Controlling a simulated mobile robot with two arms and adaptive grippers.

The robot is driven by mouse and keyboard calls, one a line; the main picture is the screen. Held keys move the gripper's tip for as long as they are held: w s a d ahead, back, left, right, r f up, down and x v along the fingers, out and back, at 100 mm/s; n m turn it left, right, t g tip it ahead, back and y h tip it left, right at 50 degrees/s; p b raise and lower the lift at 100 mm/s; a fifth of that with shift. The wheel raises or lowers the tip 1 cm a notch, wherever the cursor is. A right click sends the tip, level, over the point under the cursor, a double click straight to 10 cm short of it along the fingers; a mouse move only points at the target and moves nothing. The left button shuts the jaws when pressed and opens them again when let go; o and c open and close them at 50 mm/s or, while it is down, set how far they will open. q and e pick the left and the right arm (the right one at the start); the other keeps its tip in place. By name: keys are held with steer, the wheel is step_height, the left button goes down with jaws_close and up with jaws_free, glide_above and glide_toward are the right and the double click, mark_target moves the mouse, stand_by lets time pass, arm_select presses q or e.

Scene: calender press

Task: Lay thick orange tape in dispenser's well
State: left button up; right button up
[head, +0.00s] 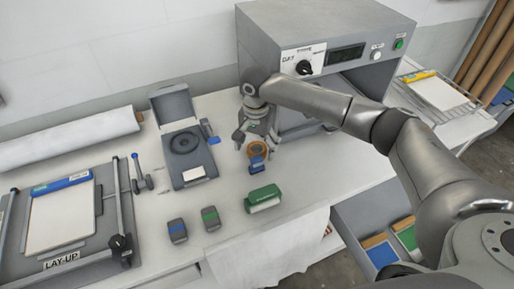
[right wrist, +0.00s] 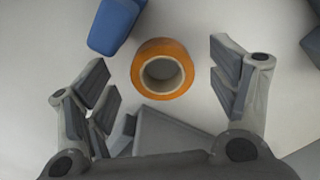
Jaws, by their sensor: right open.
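The thick orange tape roll (head: 258,149) lies on the white table below my right gripper (head: 257,138). In the right wrist view the orange tape (right wrist: 163,69) lies flat, its hole facing up, between the spread fingers of my right gripper (right wrist: 160,88). The fingers are apart from it and hold nothing. The grey dispenser (head: 180,141) stands to the left of the tape, its lid raised. Its round dark well (head: 184,143) is visible and holds no orange tape. My left gripper is in neither view.
A green block (head: 263,198) lies nearer. The grey press (head: 270,38) stands behind, and a lay-up board (head: 62,222) lies left.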

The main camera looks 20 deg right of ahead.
steer(key=shift+f, duration=0.4)
steer(key=shift+c, duration=0.5)
steer(key=shift+r, duration=0.1)
steer(key=c, duration=1.1)
